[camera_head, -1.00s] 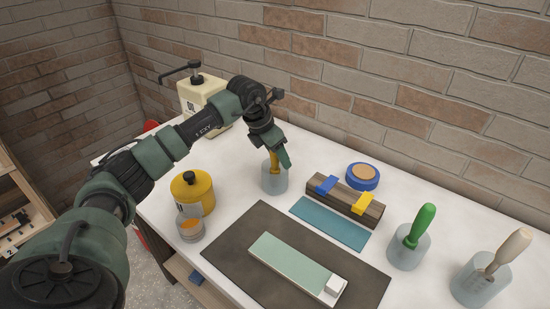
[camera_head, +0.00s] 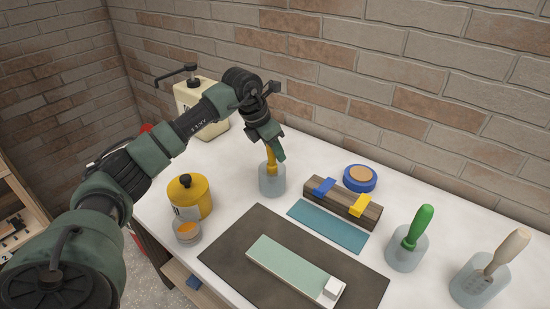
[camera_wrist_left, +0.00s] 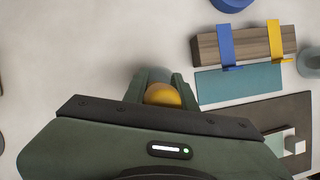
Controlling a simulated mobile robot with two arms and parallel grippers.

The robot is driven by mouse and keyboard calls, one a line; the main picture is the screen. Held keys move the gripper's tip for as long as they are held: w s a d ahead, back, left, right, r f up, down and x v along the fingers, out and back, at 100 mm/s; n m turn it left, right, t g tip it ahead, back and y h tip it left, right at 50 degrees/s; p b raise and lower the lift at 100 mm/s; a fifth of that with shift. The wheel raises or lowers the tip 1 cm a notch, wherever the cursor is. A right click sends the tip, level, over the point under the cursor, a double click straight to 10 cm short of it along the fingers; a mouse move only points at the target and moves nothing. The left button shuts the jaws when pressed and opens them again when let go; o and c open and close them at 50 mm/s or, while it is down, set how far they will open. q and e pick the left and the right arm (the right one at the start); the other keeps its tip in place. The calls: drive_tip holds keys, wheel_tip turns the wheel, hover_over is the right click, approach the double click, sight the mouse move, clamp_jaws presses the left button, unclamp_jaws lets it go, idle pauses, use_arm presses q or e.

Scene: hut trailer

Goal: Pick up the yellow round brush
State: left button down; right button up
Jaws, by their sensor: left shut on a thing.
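The yellow round brush (camera_head: 271,164) stands upright, its lower end still within a clear jar (camera_head: 272,184) at the left-middle of the bench. My left gripper (camera_head: 274,151) comes down from above and is shut on the upper part of its yellow handle. In the left wrist view the rounded yellow end of the brush (camera_wrist_left: 163,95) shows between the two green fingers (camera_wrist_left: 158,90). The brush's bristles cannot be made out. My right gripper is not in view.
A yellow can (camera_head: 189,198) and a small glass (camera_head: 187,232) stand left of the jar. Right of it are a wooden block with blue and yellow clamps (camera_head: 343,202), a blue roll (camera_head: 360,178) and a green-handled tool (camera_head: 417,228) in a jar. The brick wall closes off the back.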

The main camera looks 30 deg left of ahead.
use_arm(q)
wheel_tip(320, 180, up, 16)
drive_tip(key=shift+r+b, duration=0.15)
drive_tip(key=shift+b, duration=0.6)
drive_tip(key=shift+r, duration=0.65)
